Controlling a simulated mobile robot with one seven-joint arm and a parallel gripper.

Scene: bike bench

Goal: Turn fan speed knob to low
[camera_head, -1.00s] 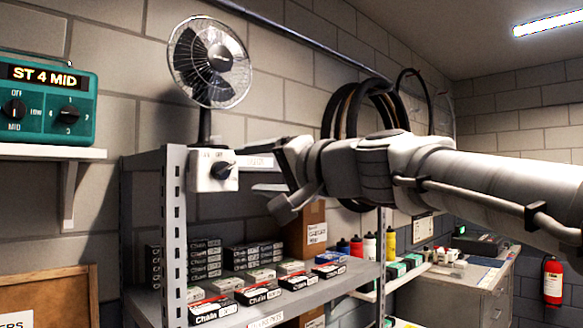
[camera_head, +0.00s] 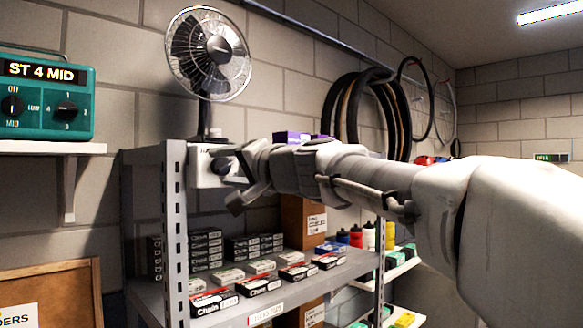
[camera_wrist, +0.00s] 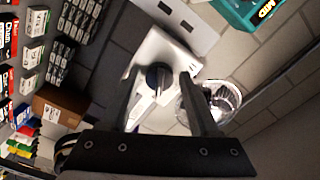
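The fan (camera_head: 208,55) stands on the shelf, with a white control box (camera_head: 202,168) at its base. A dark round knob (camera_head: 223,165) is on the box's front, partly hidden by my gripper in the head view. My gripper (camera_head: 238,172) is at the front of the box. In the wrist view, its two fingers are apart (camera_wrist: 160,82), and the knob (camera_wrist: 158,75) shows between them. I cannot tell whether the fingers touch it. The knob's setting is not readable.
A teal box (camera_head: 45,95) reading "ST 4 MID" has two dials and sits on a wall shelf at left. Chain boxes (camera_head: 262,285) fill the metal shelf (camera_head: 172,230) below my gripper. Tires (camera_head: 365,115) hang behind my arm.

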